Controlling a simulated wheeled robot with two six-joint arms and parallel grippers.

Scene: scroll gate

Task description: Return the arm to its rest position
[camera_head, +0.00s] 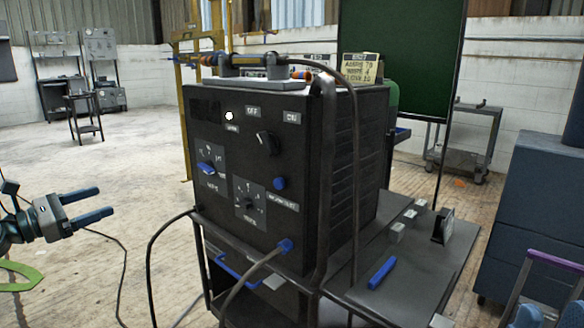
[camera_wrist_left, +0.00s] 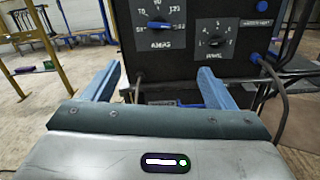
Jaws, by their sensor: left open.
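My left gripper (camera_head: 88,205) is at the left edge of the head view, with two blue fingers pointing right toward the black machine (camera_head: 310,150). The fingers are apart with nothing between them. A clear gap separates them from the machine. In the left wrist view the open fingers (camera_wrist_left: 157,90) frame the lower front of the machine, below the blue-handled dial (camera_wrist_left: 165,25). A second dial (camera_wrist_left: 212,42) is to its right.
A black cable (camera_head: 155,250) hangs between my left gripper and the machine. A side shelf (camera_head: 400,260) holds a blue bar (camera_head: 381,273) and small blocks. A blue cabinet (camera_head: 535,215) stands at right. Open floor (camera_head: 90,170) lies behind my left gripper.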

